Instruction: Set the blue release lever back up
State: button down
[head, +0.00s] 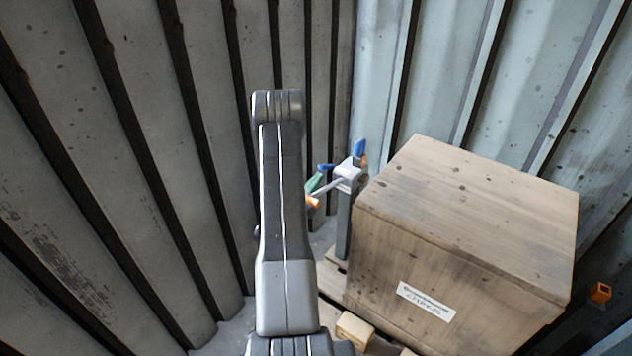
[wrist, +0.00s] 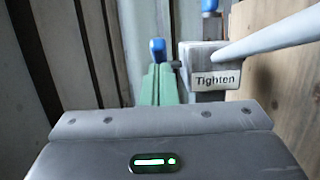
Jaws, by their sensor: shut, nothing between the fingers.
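The blue release lever (head: 360,148) stands close to upright on top of a grey clamp head (head: 349,173) on a post. In the wrist view the lever (wrist: 209,5) shows only its lower end at the top edge, above the grey block marked "Tighten" (wrist: 215,65). My gripper (head: 325,168) is left of the clamp head, with green fingers and what look like blue tips. In the wrist view my gripper's fingers (wrist: 158,50) lie together with nothing between them, left of the block. They appear apart from the lever. The arm hides part of my gripper in the head view.
A pale rod (wrist: 270,37) runs from the block; its orange end (head: 313,202) is near my gripper. A large wooden crate (head: 465,220) stands on a pallet right of the post. Corrugated walls (head: 150,150) close in at left and behind.

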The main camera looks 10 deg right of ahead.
aim_at(320, 167)
jog(key=shift+w+d+r, duration=0.1)
jog(key=shift+d+r, duration=0.05)
jog(key=shift+r, duration=0.1)
jog(key=shift+w+d+r+g+y+p, duration=0.15)
jog(key=shift+d+r+g+y+p, duration=0.1)
jog(key=shift+r+p, duration=0.5)
jog(key=shift+w+d+r+g+y+p, duration=0.2)
jog(key=shift+r+p, duration=0.3)
jog(key=shift+r, duration=0.4)
jog(key=shift+a, duration=0.15)
jog(key=shift+f, duration=0.1)
